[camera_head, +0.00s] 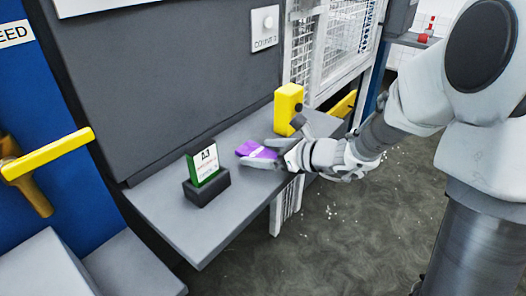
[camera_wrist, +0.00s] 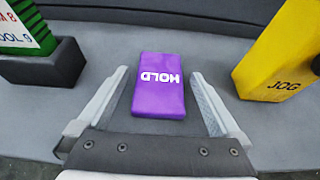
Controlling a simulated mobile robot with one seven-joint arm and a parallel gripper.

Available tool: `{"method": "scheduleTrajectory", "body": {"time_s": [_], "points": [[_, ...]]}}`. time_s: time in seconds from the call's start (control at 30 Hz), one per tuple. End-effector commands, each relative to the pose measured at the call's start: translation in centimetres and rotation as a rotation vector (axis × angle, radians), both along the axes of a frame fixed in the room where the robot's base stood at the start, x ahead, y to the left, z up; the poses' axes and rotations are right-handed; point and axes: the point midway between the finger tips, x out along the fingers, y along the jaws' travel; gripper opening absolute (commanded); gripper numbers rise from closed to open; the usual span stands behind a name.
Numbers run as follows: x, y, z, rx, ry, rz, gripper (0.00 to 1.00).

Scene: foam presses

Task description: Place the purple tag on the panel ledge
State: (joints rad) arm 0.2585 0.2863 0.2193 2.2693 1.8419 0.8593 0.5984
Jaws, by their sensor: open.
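The purple tag (camera_head: 255,149) lies flat on the grey panel ledge (camera_head: 218,222), between a card holder and a yellow box. In the wrist view the purple tag (camera_wrist: 159,86) shows white letters reading HOLD and lies between the two fingers. My gripper (camera_head: 263,151) is open around the tag, low over the ledge. In the wrist view the gripper (camera_wrist: 160,77) has a finger on each side of the tag, with gaps to both. The tag's near end is close to the gripper's palm.
A green and white card (camera_head: 205,165) stands in a black holder (camera_head: 207,188) left of the tag. The yellow JOG box (camera_head: 288,108) stands to the right. A yellow handle (camera_head: 48,155) sticks out at left. The ledge's front left is bare.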

Motion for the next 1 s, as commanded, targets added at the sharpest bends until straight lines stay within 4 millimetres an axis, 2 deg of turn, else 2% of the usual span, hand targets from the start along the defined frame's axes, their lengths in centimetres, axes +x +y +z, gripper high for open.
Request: {"method": "scheduleTrajectory", "body": {"time_s": [0.5,0.7,1.0], "points": [[-5.6,-7.4,4.1,-0.002,-0.001,-0.003,1.0],[-6.7,-8.6,4.7,0.0,0.0,-0.001,1.0],[-6.9,-8.7,4.7,0.0,0.0,0.001,1.0]]}}
